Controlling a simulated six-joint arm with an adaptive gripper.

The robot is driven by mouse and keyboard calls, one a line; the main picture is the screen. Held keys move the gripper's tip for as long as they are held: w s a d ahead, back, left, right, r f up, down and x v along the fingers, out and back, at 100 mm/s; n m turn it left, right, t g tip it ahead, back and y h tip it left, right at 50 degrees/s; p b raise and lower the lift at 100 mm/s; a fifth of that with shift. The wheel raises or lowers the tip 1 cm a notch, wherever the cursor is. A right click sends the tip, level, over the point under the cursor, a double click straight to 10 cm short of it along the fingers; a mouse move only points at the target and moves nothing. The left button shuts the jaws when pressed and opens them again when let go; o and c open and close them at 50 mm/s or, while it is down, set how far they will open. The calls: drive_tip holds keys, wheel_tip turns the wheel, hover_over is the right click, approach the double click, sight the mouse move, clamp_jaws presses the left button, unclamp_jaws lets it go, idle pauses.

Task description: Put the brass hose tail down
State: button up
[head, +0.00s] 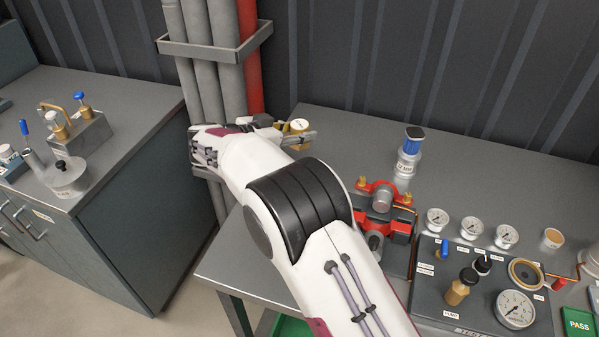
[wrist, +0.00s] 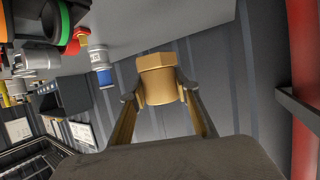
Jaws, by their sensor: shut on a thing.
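The brass hose tail (wrist: 158,82) shows in the wrist view as a brass piece with a hexagonal end and a round collar. My gripper (wrist: 158,97) is shut on it, one finger on each side. In the head view my gripper (head: 297,133) is at the left back part of the grey workbench (head: 330,125), near its left edge. The brass hose tail (head: 281,128) is partly hidden there by the fingers and wrist. I cannot tell whether it touches the bench top.
Grey pipes and a red pipe (head: 250,60) rise behind my gripper. The bench's back middle is clear.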

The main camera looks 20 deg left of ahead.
sight(299, 150)
drive_tip(key=shift+f, duration=3.1)
drive_tip(key=shift+f, duration=1.85)
drive_tip(key=shift+f, duration=0.15)
drive_tip(key=o, duration=1.2)
drive_tip(key=shift+o, duration=0.2)
